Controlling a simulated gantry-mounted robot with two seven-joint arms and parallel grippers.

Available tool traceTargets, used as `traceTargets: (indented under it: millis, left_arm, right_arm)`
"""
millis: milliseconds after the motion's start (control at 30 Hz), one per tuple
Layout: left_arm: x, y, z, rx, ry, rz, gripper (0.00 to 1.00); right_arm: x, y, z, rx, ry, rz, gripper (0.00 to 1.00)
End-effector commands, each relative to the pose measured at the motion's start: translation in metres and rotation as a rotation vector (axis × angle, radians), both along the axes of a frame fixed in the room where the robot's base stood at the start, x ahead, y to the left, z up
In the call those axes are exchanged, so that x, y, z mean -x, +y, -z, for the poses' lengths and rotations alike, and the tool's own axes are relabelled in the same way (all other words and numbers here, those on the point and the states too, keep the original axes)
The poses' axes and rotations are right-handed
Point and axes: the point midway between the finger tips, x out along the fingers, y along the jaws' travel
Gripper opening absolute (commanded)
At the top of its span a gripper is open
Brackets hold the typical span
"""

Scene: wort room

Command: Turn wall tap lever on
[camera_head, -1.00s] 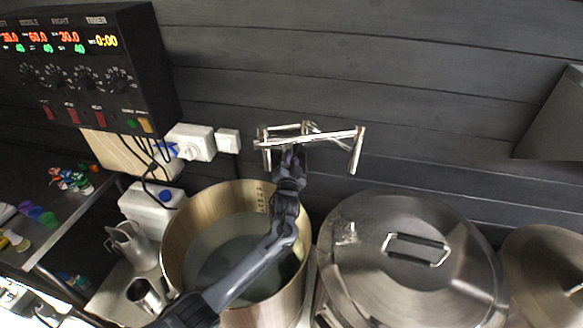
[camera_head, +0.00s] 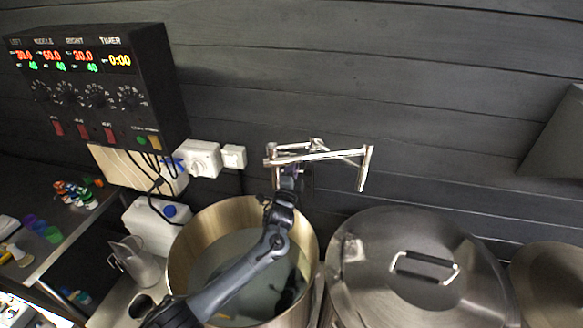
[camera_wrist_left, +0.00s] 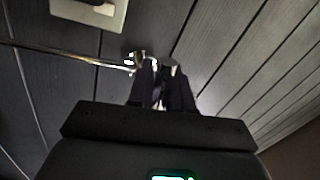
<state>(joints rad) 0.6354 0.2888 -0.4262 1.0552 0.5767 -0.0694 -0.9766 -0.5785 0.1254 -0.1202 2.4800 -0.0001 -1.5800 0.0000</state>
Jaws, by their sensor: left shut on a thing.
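The chrome wall tap (camera_head: 325,156) is on the dark plank wall above the open steel pot, with a long thin tube running right to a downturned end. My left arm comes up across the pot, and my left gripper (camera_head: 289,172) is at the left part of the tap from below. In the left wrist view the gripper fingers (camera_wrist_left: 162,80) are close together against a small chrome part of the tap (camera_wrist_left: 138,60). They are shut on the tap lever, which the fingers mostly hide. My right gripper is not in view.
The open pot (camera_head: 185,244) stands under my left arm. A lidded steel pot (camera_head: 375,275) is to its right. A control box (camera_head: 160,95) and white wall sockets (camera_head: 233,157) are left of the tap.

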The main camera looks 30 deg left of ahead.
Motion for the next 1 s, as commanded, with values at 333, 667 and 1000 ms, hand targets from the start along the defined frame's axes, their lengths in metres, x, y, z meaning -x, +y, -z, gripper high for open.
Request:
traceTargets:
  millis: [333, 667, 1000]
  left_arm:
    - [-0.0001, -0.0001, -0.0015, -0.022, 0.007, 0.0, 0.0]
    - [0.0, -0.0001, -0.0014, -0.022, 0.007, 0.001, 0.4]
    - [0.0011, -0.0005, -0.0007, -0.022, 0.007, 0.001, 0.41]
  right_arm:
    - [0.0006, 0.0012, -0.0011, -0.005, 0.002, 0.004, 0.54]
    - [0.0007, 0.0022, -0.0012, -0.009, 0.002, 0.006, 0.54]
    - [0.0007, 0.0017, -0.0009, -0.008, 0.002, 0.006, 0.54]
